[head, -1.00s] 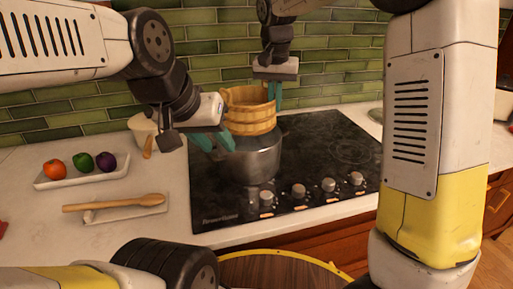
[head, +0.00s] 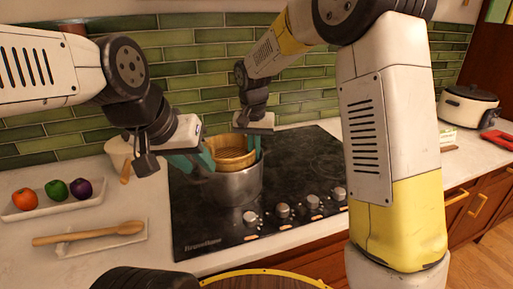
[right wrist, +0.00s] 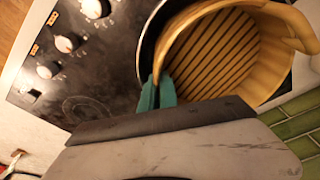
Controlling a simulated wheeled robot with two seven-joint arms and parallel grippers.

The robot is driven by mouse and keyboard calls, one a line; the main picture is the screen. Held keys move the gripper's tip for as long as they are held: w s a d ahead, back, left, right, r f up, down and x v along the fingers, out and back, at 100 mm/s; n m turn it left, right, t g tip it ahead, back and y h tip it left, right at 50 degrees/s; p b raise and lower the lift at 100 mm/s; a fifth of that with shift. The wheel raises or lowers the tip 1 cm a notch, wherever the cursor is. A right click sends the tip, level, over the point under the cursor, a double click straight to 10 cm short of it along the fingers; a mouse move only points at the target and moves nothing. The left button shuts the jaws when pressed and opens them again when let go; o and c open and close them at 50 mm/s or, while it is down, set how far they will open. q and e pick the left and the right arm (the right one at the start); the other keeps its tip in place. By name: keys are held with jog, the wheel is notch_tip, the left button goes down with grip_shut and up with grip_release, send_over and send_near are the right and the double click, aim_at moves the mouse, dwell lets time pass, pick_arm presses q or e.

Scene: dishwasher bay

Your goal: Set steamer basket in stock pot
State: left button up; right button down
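The steamer basket (head: 232,157), a round wooden basket with a slatted bottom, sits low in the mouth of the stock pot (head: 236,187). Its upper wall and rim show above the pot's rim. The metal pot stands on the stove. My right gripper (head: 254,148) is shut on the basket's wall at the right side. The right wrist view shows its teal fingers (right wrist: 157,93) astride the wall, with the slatted basket (right wrist: 215,50) inside the dark pot rim. My left gripper (head: 194,162) has its fingers spread at the pot's left rim; contact with the pot is unclear.
The black stove (head: 300,180) has knobs along its front. On the left counter are a tray (head: 75,209) of vegetables and a wooden spoon (head: 90,233) on a rest. A pale container (head: 118,152) stands behind my left gripper. A cooker (head: 467,107) stands far right.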

jog(key=shift+f, duration=0.55)
jog(key=c, duration=1.9)
grip_release()
notch_tip(320, 180, up, 13)
jog(key=s, duration=0.2)
jog(key=s+d+r+t+y, duration=0.2)
jog(key=s+d+r, duration=0.1)
jog(key=s+d, duration=0.8)
jog(key=s+d+f, duration=0.1)
jog(key=s+d, duration=0.1)
jog(key=s, duration=0.1)
jog(key=s+d+f+t, duration=0.1)
jog(key=s+d, duration=0.1)
jog(key=s, duration=0.2)
jog(key=s+d+f+n+t, duration=0.1)
jog(key=s+d, duration=0.2)
jog(key=shift+s+f, duration=0.4)
